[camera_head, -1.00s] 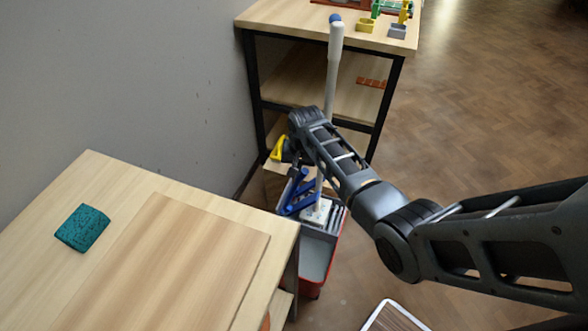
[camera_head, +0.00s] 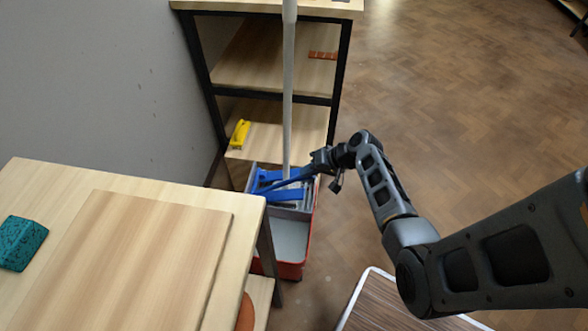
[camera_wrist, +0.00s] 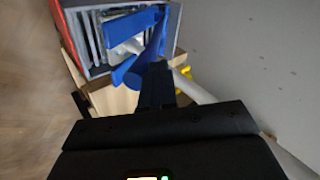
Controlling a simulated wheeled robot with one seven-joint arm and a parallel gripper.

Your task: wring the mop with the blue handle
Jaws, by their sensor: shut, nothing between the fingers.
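The mop's white pole (camera_head: 288,90) stands nearly upright in the bucket's wringer; its top is out of view now. In the wrist view the white mop head (camera_wrist: 122,30) is partly visible in the grey slatted wringer (camera_wrist: 92,42), beside and under blue parts. The red bucket (camera_head: 291,270) holds pale grey water. The wringer's blue lever (camera_head: 290,182) slants up to the right toward my gripper (camera_head: 317,165). My gripper is shut and empty, right of the pole. In the wrist view its dark fingers (camera_wrist: 157,82) are close to the blue lever's end; contact is unclear.
A wooden table (camera_head: 120,270) with a teal sponge (camera_head: 20,243) is at the left. A shelf unit (camera_head: 270,125) with a yellow object (camera_head: 240,134) stands behind the bucket. A white-edged brown board or cart top (camera_head: 395,305) is in front.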

